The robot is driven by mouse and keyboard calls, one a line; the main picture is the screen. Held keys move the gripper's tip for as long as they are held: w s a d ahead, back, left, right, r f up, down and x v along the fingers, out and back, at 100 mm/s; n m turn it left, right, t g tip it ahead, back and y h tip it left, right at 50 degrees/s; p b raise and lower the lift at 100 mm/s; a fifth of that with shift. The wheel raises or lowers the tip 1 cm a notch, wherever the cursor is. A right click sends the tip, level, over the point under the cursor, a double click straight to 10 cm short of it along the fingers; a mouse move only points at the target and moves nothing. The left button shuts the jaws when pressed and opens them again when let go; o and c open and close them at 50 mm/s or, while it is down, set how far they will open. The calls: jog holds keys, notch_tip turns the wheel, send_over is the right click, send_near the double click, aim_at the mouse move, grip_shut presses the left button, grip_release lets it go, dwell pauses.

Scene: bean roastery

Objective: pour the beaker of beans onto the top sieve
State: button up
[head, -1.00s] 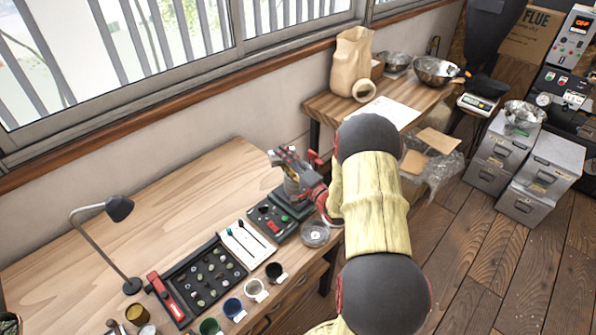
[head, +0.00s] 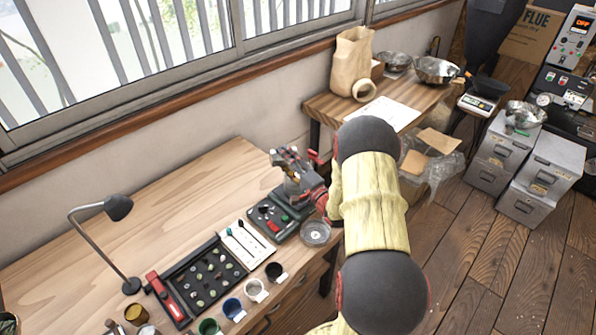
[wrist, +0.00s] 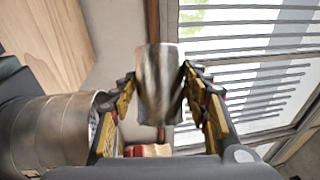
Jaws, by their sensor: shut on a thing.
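My gripper (wrist: 158,92) is shut on a shiny metal beaker (wrist: 158,75), seen between its fingers in the wrist view. The beaker's contents do not show, and I cannot tell how far it tilts. A wide metal cylinder (wrist: 52,132), which looks like the sieve stack, stands beside the gripper at the left of the wrist view. In the head view my gripper (head: 297,172) is over the dark machine base (head: 268,213) at the right end of the workbench. My arm and gripper hide most of the sieves and beaker there.
A round metal dish (head: 315,233) sits at the bench edge. A dark tray of samples (head: 205,275), several cups and a desk lamp (head: 119,208) stand to the left. The back of the bench (head: 150,205) is clear. The window wall is behind.

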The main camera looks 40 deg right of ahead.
jog(key=shift+f+m, duration=0.15)
jog(key=shift+m, duration=0.15)
dwell(0.4)
jog(key=shift+s+d+r+m+t+h, duration=0.15)
jog(key=shift+d+m+t+h, duration=0.1)
jog(key=shift+m, duration=0.4)
jog(key=shift+s+d+r+m+t+h, duration=0.1)
jog(key=shift+d+r+m+t+h, duration=0.15)
jog(key=shift+m, duration=0.45)
jog(key=shift+s+d+r+m+t+h, duration=0.15)
jog(key=shift+m+h, duration=0.15)
jog(key=shift+m, duration=0.35)
dwell(3.0)
jog(key=shift+d+f+m+b, duration=0.15)
jog(key=shift+f+m+b, duration=0.2)
jog(key=shift+m+b, duration=0.25)
dwell(0.4)
jog(key=shift+w+r+n+p, duration=0.15)
jog(key=shift+r+n+p, duration=0.55)
jog(key=shift+w+a+f+n+g+y, duration=0.1)
jog(key=shift+a+f+n+g+y, duration=0.35)
jog(key=shift+n, duration=0.75)
jog(key=shift+a+f+n+y, duration=0.25)
jog(key=shift+f+n+y, duration=0.15)
jog(key=shift+n, duration=0.3)
jog(key=shift+w, duration=0.15)
